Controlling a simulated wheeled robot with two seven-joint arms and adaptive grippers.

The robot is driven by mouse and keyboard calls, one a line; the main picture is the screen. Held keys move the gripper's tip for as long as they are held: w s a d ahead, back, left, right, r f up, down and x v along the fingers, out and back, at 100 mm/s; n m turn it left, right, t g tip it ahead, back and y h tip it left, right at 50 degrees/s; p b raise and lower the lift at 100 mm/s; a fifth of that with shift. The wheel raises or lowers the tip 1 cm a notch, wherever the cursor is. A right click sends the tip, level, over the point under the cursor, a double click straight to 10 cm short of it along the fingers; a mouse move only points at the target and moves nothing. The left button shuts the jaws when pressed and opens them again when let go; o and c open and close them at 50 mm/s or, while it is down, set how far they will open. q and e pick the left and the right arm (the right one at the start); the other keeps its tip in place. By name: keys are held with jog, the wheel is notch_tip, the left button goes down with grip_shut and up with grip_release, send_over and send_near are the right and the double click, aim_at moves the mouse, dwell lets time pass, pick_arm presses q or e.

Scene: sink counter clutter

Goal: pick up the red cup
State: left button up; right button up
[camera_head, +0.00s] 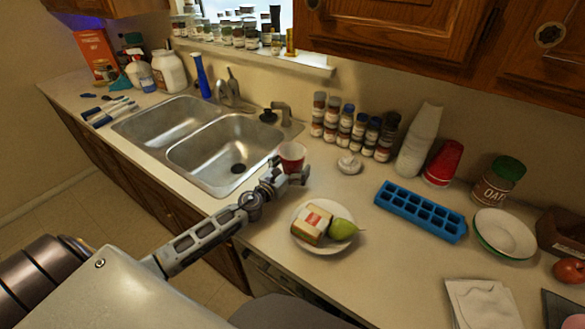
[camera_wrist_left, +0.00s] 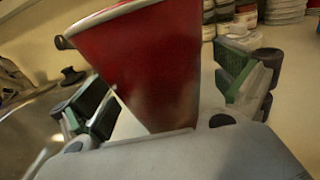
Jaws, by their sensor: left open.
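The red cup (camera_head: 291,158), with a white inside, stands upright on the counter just right of the sink. My left gripper (camera_head: 286,174) reaches it from the front left. In the left wrist view the red cup (camera_wrist_left: 155,65) fills the space between the two green-padded fingers of my left gripper (camera_wrist_left: 168,98). The fingers are open, one on each side of the cup. A gap shows on the right side; whether the left finger touches the cup I cannot tell. The cup's base is hidden by the gripper. My right gripper is not in view.
A plate (camera_head: 318,249) with a boxed item and a green pear is right of my left arm. Spice jars (camera_head: 345,125), a small white item (camera_head: 349,164), white cups (camera_head: 419,142), upside-down red cups (camera_head: 443,163) and a blue ice tray (camera_head: 420,211) stand behind and right. The sink (camera_head: 215,150) lies left.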

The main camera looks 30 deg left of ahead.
aim_at(293, 143)
pick_arm(q)
jog(key=c, duration=0.8)
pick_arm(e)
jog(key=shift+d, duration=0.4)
pick_arm(q)
jog(key=shift+r, duration=0.15)
jog(key=shift+r+p, duration=0.65)
jog(key=shift+r, duration=0.4)
notch_tip(293, 143, up, 5)
jog(key=shift+p, duration=0.95)
notch_tip(293, 143, up, 2)
jog(key=shift+r+p, duration=0.3)
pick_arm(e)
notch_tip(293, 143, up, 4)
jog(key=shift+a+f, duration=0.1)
